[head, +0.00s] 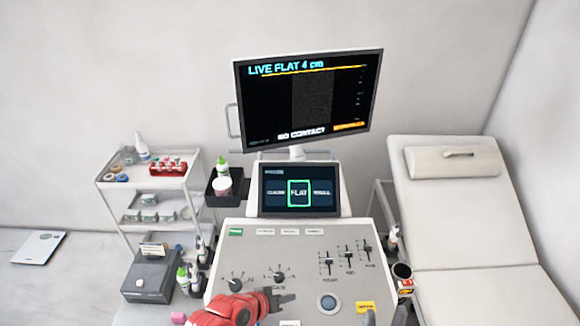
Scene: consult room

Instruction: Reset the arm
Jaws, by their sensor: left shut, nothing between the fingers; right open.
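My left arm, with red links, comes in at the bottom over the console. Its grey gripper (286,298) points right, shut and empty, in front of the knobs. My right gripper (385,312) shows only at the bottom edge, as two grey-dark prongs standing apart; it looks open and empty, and the rest of it is cut off. The console (300,245) has knobs at left, sliders (348,258) at right and a round button (328,303). The monitor (308,97) reads "LIVE FLAT 4 cm" and "NO CONTACT". The small screen (299,190) has "FLAT" framed in green.
A cream exam bed (465,230) with a pillow stands at right. A white trolley (150,184) with supplies stands at left. Bottles and a grey box (150,278) flank the console's left side. A dark cup (402,271) hangs at its right. A floor scale (39,247) lies far left.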

